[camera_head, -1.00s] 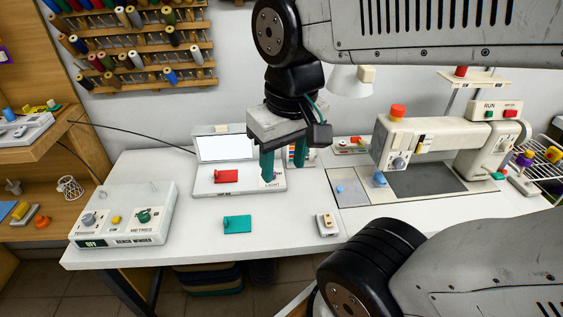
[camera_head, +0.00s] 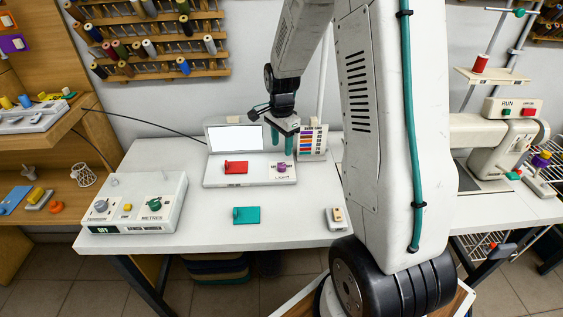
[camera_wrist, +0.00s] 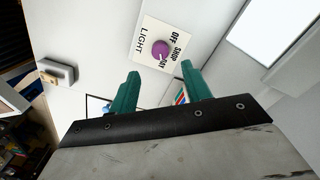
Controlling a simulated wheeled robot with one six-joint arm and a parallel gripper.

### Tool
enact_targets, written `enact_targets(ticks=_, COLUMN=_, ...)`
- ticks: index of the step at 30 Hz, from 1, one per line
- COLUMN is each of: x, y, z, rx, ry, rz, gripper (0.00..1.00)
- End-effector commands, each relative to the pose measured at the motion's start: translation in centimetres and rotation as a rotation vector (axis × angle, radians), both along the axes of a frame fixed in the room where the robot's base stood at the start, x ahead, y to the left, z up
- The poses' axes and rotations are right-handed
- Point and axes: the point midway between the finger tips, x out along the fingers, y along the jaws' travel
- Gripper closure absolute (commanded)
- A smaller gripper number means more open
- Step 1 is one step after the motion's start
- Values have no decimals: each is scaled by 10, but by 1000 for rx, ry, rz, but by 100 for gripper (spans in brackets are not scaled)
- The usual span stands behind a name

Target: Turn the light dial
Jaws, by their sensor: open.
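The light dial is a small purple knob (camera_head: 282,168) on a white plate marked LIGHT, at the right of a white box with a lit panel. In the wrist view the purple knob (camera_wrist: 160,49) sits on its plate (camera_wrist: 152,66), with OFF, SHOP and DAY printed beside it. My gripper (camera_head: 281,152) has green fingers and is behind and above the dial. In the wrist view the open gripper (camera_wrist: 158,84) has nothing between its fingers, and the knob appears beyond the fingertips, apart from them.
A red block (camera_head: 236,167) lies on the box left of the dial, below the lit panel (camera_head: 234,139). A colour chart (camera_head: 313,141) stands close to my gripper's right. A teal block (camera_head: 246,215) and a small beige switch (camera_head: 337,218) are nearer on the table.

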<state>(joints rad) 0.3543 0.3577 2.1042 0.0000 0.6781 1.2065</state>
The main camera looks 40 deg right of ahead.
Motion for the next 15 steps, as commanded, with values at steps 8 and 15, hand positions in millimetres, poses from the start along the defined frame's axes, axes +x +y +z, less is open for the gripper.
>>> enact_targets(ticks=8, x=0, y=0, z=-40, rx=2, ry=5, rz=-7, gripper=52)
enact_targets(ticks=15, x=0, y=0, z=-71, rx=1, ry=3, rz=-6, gripper=52)
